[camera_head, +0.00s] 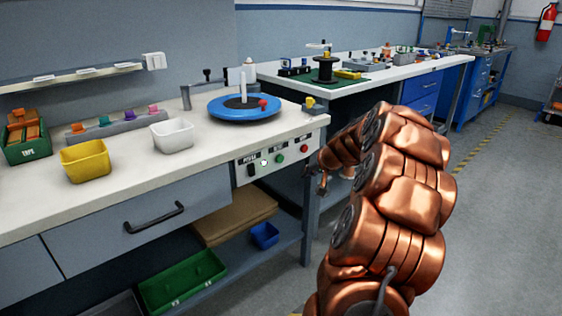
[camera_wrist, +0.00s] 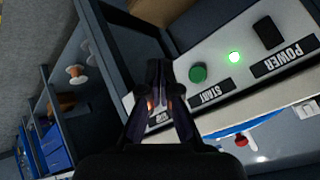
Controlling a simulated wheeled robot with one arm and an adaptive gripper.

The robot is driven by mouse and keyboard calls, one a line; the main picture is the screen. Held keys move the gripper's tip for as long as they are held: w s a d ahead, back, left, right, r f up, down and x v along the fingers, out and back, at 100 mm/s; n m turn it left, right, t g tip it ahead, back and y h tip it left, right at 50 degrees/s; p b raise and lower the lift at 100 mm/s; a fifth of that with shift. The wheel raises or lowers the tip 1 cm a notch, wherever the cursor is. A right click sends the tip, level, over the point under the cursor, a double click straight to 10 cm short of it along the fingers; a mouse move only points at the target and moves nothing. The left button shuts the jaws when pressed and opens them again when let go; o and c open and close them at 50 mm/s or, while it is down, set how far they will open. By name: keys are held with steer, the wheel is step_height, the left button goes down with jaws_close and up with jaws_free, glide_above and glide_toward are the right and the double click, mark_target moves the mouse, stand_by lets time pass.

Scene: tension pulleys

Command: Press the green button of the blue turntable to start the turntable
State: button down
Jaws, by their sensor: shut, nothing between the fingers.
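The blue turntable (camera_head: 244,106) sits on the white bench top, with a white post and a red knob on it. Its control panel (camera_head: 243,169) is on the bench's front edge. The green START button (camera_head: 279,158) shows there, and in the wrist view it (camera_wrist: 198,73) is right of my fingertips, apart from them. A small lit green lamp (camera_wrist: 235,57) sits between the button and the black POWER switch (camera_wrist: 268,33). My gripper (camera_wrist: 157,66) is shut and empty, in front of the panel near the stop end. The red button (camera_head: 304,149) shows in the head view.
A white bin (camera_head: 172,135) and a yellow bin (camera_head: 85,161) stand on the bench to the left. A drawer handle (camera_head: 155,218) juts out below. A second bench with a black spool (camera_head: 325,71) stands behind. Open floor lies to the right.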

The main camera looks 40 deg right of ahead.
steer(key=p, duration=0.3)
glide_toward(287, 162)
steer(key=shift+w+a+f, duration=0.3)
steer(key=shift+a+f, duration=0.25)
steer(key=shift+a, duration=0.05)
steer(key=shift+w+a+f, duration=0.25)
steer(key=shift+a+f, duration=0.3)
steer(key=shift+a, duration=0.05)
steer(key=shift+w+a+f, duration=0.3)
steer(key=shift+a+f, duration=0.2)
steer(key=shift+a, duration=0.1)
steer(key=shift+w, duration=0.15)
steer(key=shift+w, duration=0.3)
